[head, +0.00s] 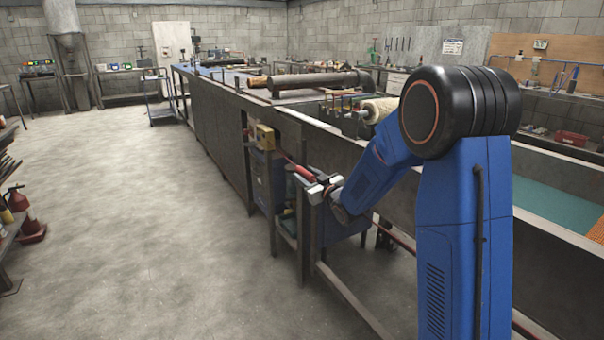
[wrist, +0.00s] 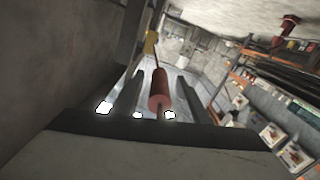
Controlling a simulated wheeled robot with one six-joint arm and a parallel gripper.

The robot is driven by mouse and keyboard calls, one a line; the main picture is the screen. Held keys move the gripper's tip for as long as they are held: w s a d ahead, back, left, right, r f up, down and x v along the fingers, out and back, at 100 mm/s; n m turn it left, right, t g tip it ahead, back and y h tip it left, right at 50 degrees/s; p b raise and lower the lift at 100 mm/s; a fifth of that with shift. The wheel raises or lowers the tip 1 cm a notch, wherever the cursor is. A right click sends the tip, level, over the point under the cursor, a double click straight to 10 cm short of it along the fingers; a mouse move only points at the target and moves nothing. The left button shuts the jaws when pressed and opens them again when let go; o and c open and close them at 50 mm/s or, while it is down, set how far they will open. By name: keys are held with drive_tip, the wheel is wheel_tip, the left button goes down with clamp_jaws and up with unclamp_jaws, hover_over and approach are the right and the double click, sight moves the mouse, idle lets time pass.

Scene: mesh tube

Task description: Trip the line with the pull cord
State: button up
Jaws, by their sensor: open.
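The pull cord shows in the head view as a thin red line with a thicker red sleeve (head: 302,173), running from a yellow box (head: 265,138) on the machine's side toward my gripper (head: 320,184). In the wrist view the red sleeve (wrist: 160,88) lies between the two dark fingers of my gripper (wrist: 160,78), with a visible gap on each side. The gripper is open, and I see no finger touching the sleeve. The yellow box (wrist: 151,43) is beyond the fingertips, with a thin cord leading to it.
The long grey machine (head: 215,110) with its legs and frame runs along the right of the aisle. A blue cabinet (head: 268,180) sits under it.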

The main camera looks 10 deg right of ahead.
sight(302, 172)
drive_tip(key=shift+x, duration=1.5)
clamp_jaws()
drive_tip(key=shift+s+a, duration=0.25)
drive_tip(key=shift+a, duration=0.55)
drive_tip(key=shift+s+a, duration=0.25)
drive_tip(key=shift+a, duration=0.55)
drive_tip(key=shift+s+a, duration=0.25)
drive_tip(key=shift+a, duration=0.55)
unclamp_jaws()
drive_tip(key=v, duration=1.7)
drive_tip(key=shift+s, duration=0.2)
